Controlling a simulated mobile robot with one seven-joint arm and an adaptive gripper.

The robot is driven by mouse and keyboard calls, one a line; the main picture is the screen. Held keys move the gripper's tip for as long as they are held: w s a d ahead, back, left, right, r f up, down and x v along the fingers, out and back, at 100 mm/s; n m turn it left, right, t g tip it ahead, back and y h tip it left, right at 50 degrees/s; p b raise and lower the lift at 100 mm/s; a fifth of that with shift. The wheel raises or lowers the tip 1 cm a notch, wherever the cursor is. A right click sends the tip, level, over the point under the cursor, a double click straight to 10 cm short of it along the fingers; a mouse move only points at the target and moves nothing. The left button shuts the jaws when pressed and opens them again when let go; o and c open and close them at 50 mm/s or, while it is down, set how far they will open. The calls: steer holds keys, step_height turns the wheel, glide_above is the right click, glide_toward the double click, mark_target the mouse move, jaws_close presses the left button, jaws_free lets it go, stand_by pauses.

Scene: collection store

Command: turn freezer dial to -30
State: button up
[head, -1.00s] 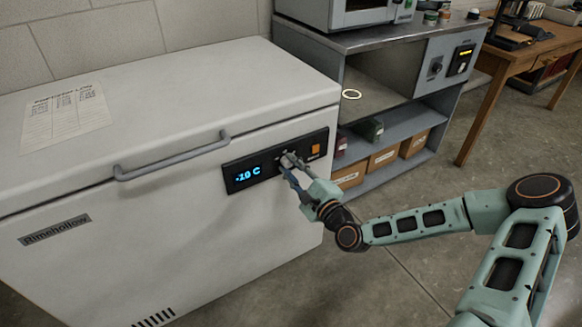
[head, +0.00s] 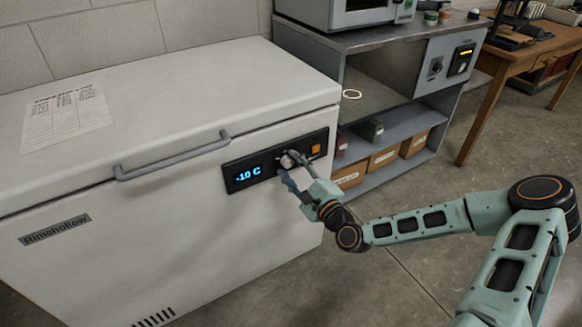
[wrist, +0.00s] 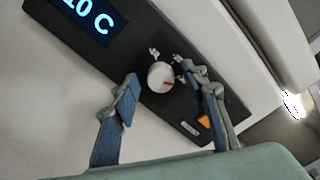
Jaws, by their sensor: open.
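The white chest freezer (head: 130,230) stands at the left of the head view. Its black control panel (head: 236,182) shows a lit blue reading of -10 C (head: 248,173). The freezer dial (wrist: 161,76) is a round white knob with a red mark, right of the display. In the head view the dial is partly hidden by my gripper. My gripper (wrist: 163,92) is open, with one finger on each side of the dial. The left finger stands apart from the dial; the right finger is closer, and I cannot tell whether it touches.
An orange switch (head: 315,149) sits on the panel right of the dial, close to my right finger. The freezer handle (head: 172,157) sticks out left of the panel. A grey metal bench (head: 375,40) with shelved boxes stands to the right.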

steer(key=v, duration=1.2)
